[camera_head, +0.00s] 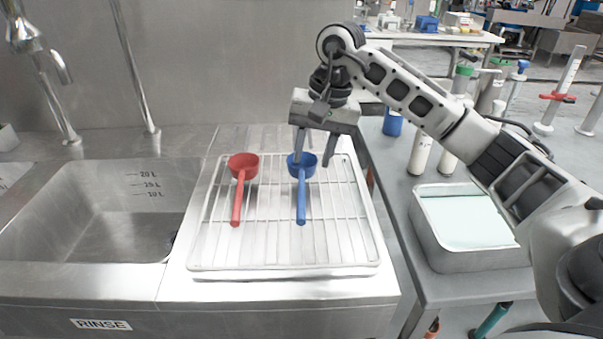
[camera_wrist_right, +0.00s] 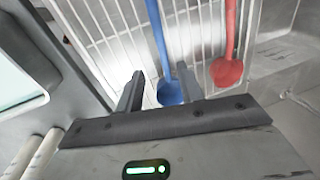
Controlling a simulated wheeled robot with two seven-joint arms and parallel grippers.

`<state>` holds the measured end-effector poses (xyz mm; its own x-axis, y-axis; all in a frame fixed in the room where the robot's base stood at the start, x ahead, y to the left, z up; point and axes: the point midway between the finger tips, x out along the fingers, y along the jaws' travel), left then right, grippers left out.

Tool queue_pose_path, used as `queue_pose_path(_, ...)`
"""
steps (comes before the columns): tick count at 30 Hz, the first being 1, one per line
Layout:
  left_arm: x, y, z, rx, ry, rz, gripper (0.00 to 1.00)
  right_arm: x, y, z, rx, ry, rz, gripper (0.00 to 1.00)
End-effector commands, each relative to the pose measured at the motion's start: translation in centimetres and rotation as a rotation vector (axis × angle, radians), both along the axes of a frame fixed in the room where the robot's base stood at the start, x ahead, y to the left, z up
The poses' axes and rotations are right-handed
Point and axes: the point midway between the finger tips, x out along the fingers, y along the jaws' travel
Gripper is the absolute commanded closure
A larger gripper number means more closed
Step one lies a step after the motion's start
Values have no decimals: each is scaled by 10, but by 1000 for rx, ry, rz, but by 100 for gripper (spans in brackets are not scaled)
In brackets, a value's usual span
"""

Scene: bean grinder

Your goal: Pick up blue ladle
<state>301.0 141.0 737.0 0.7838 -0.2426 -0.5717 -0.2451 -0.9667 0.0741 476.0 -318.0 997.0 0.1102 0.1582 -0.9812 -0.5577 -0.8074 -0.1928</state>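The blue ladle (camera_head: 301,204) lies on the wire rack, its round bowl at the back and its handle pointing to the front. My right gripper (camera_head: 314,158) is over the bowl end, fingers pointing down and spread apart. One finger overlaps the bowl in the head view. In the right wrist view the blue ladle (camera_wrist_right: 158,38) shows its bowl near the gap between the fingers of my right gripper (camera_wrist_right: 160,84), closer to the right-hand finger. Nothing is held. I cannot tell whether a finger touches the bowl. My left gripper is out of view.
A red ladle (camera_head: 238,200) lies left of the blue one on the same wire rack (camera_head: 270,235). A steel sink (camera_head: 100,210) is to the left. A metal tray (camera_head: 465,225) and upright bottles stand on the side table at right.

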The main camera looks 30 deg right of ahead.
Motion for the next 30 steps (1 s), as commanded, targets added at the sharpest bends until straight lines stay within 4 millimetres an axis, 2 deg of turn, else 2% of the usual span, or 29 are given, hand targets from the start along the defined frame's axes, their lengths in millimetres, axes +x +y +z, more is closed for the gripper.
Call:
queue_pose_path(1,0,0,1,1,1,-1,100,0,2,-10,0,4,2,62)
queue_pose_path(4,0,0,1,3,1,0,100,2,5,-25,2,3,1,62)
queue_pose_path(11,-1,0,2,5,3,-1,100,4,8,-40,2,2,1,62)
queue_pose_path(16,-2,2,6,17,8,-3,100,4,18,-62,4,4,1,62)
queue_pose_path(21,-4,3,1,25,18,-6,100,6,20,-83,3,1,-1,62)
queue_pose_path(29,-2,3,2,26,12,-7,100,7,21,-86,2,-1,0,62)
queue_pose_path(30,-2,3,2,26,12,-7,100,7,21,-86,2,-1,0,68)
